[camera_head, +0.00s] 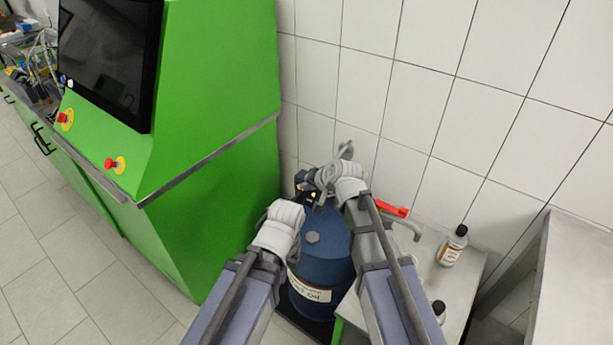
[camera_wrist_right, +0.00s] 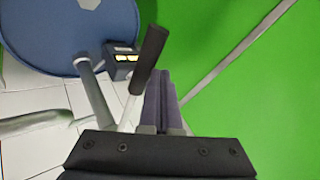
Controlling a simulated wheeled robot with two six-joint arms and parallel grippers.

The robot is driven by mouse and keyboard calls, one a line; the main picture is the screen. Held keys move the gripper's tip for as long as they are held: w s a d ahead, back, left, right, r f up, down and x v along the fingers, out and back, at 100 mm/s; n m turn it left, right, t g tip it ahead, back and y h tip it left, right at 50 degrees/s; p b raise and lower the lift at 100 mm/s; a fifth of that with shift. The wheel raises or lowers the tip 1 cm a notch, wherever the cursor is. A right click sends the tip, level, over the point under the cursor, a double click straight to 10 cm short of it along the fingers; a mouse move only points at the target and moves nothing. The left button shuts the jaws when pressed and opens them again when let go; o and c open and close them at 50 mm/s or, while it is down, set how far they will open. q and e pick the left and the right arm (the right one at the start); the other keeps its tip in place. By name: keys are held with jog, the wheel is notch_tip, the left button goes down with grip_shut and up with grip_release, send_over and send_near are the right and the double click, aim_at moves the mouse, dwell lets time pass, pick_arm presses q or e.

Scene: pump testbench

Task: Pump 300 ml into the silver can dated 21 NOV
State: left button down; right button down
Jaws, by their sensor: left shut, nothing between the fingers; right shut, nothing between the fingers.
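A blue drum (camera_head: 325,262) with an oil label stands between the green machine and a small metal table. In the right wrist view, the drum top (camera_wrist_right: 60,35) carries a small unit with a lit yellow-green display (camera_wrist_right: 125,56) and a lever with a black grip (camera_wrist_right: 149,58). My right gripper (camera_wrist_right: 161,85) is shut and empty, close beside the lever; contact is unclear. In the head view, my right gripper (camera_head: 304,181) is over the drum. My left gripper (camera_head: 311,197) is shut just below it, largely hidden. No can with a readable 21 NOV date shows.
A red handle (camera_head: 391,208) with a grey spout sits nearby. The green machine (camera_head: 215,220) closes the left; the tiled wall (camera_head: 430,90) is behind.

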jog(key=shift+s+a+f+b, duration=0.15)
jog(key=shift+f+b, duration=1.2)
jog(key=shift+f, duration=0.1)
dwell(1.1)
jog(key=shift+r, duration=0.1)
dwell(0.5)
notch_tip(320, 180, up, 10)
jog(key=p, duration=1)
jog(key=shift+w+d, duration=0.35)
jog(key=shift+w, duration=0.1)
jog(key=shift+r, duration=0.1)
jog(key=r+p, duration=0.4)
jog(key=p, duration=0.1)
jog(key=shift+w+d+r, duration=0.15)
jog(key=shift+w+r, duration=0.05)
jog(key=shift+r, duration=0.2)
dwell(0.8)
